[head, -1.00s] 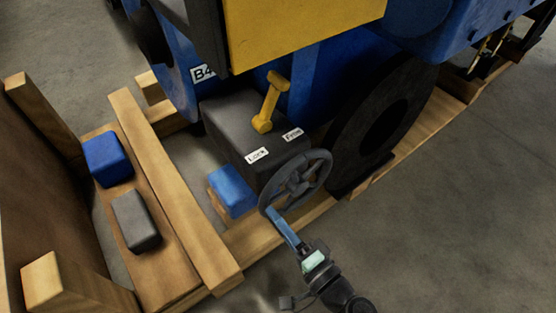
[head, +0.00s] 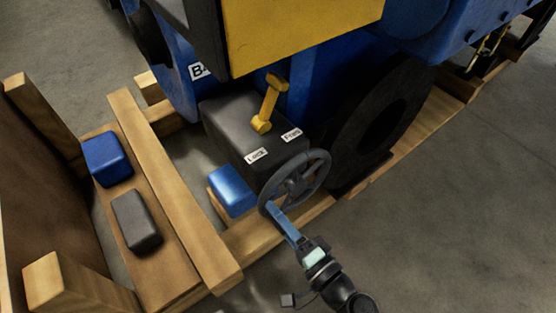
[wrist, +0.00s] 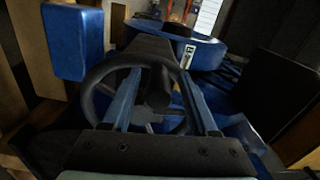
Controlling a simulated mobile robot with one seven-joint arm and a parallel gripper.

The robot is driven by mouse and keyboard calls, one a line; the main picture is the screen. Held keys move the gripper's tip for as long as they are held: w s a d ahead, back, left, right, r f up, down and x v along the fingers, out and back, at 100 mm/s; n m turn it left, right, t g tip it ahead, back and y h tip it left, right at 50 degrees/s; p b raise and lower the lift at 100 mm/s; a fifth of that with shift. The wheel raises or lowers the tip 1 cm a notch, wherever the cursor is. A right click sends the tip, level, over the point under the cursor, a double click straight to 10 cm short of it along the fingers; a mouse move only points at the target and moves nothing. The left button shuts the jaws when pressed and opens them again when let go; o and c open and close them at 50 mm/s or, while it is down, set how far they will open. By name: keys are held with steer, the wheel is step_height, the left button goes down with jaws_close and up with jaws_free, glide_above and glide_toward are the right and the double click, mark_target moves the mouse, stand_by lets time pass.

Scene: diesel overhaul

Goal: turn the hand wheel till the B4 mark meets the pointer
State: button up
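The dark hand wheel (head: 318,182) stands on the near end of a dark grey box (head: 238,125). It also shows in the wrist view (wrist: 93,82). My gripper (head: 271,208) is at the lower left of the wheel's rim in the head view. In the wrist view its two blue fingers (wrist: 160,72) are spread apart, with part of the wheel between and beyond them; contact cannot be told. I cannot make out the pointer.
A yellow lever (head: 268,105) rises from the box by the Lock (head: 256,155) and Free (head: 291,135) labels. A blue block (head: 232,190) sits left of the wheel. Wooden beams (head: 175,190) lie left; open floor (head: 460,220) lies right.

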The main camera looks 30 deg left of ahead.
steer(key=shift+f, duration=0.1)
steer(key=v, duration=1.3)
steer(key=shift+p, duration=0.3)
